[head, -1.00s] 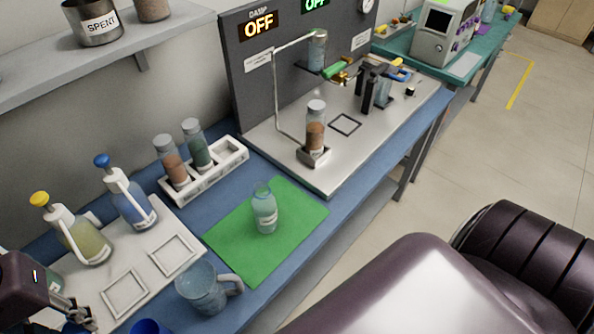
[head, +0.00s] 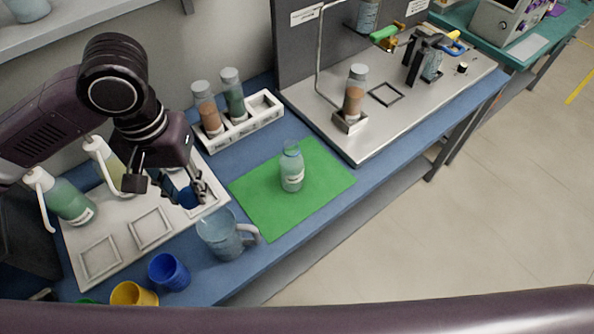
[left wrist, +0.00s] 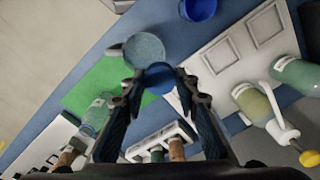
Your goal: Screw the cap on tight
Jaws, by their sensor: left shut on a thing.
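A clear bottle (head: 291,170) with a pale label stands upright on the green mat (head: 325,188); its neck shows no distinct cap. It also shows in the left wrist view (left wrist: 97,114), left of the fingers. My left gripper (head: 200,192) is over the right end of the white tray, left of the bottle and well apart from it. Its fingers are shut on a round blue cap (left wrist: 158,77), which also shows at the fingertips in the head view (head: 187,198). The bottle's far side is hidden. My right gripper is out of view.
A glass jug (head: 220,238) stands close below the gripper. Blue (head: 168,271) and yellow (head: 133,294) cups are at the front edge. Pump bottles stand on the white tray (head: 120,262). A rack (head: 245,130) with capped bottles is behind the mat.

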